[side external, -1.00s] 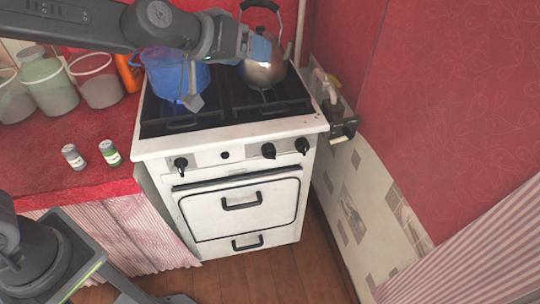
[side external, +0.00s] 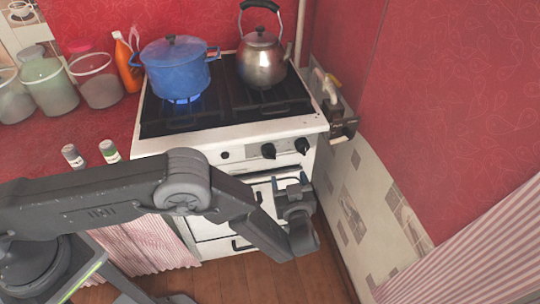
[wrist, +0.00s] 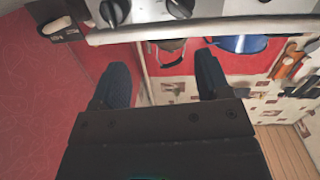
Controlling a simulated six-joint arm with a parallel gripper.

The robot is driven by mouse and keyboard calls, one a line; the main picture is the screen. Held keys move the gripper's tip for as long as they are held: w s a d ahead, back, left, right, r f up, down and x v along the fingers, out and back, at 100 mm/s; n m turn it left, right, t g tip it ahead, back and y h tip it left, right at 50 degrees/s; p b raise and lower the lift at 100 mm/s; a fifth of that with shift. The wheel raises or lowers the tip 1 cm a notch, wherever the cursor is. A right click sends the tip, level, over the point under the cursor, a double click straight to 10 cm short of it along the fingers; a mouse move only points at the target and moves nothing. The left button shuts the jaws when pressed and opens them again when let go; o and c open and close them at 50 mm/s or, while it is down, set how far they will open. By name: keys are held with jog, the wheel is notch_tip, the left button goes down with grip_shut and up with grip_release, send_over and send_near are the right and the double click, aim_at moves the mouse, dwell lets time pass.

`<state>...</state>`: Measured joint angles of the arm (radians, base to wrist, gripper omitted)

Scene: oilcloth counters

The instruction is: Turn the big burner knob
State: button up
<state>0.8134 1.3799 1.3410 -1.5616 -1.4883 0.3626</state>
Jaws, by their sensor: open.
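The white stove (side external: 160,143) has black knobs on its front panel. I cannot tell which knob is the big burner's. My gripper (side external: 290,181) is open and empty, in front of the upper right of the oven door, below these two knobs. In the wrist view two knobs, one (wrist: 115,11) left of the other (wrist: 180,8), show at the top edge, beyond the spread fingers (wrist: 161,72). Neither finger appears to touch a knob.
A blue pot (side external: 175,68) stands over a lit blue flame; a metal kettle (side external: 262,62) stands to its right. A pipe valve (side external: 342,128) juts out by the right wall. Jars (side external: 48,88) and two small cans stand on the red counter at the left.

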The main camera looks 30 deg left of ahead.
aim_at(271, 158)
jog(key=shift+y, duration=0.8)
jog(key=w+a, duration=0.2)
jog(key=a, duration=0.1)
jog(key=w+a+f, duration=0.1)
jog(key=w+a, duration=0.2)
jog(key=a, duration=0.1)
jog(key=w+a+f, duration=0.1)
jog(key=w+a, duration=0.1)
jog(key=a, duration=0.1)
jog(key=shift+w+a+f, duration=0.15)
jog(key=shift+a+f, duration=0.1)
jog(key=c, duration=0.9)
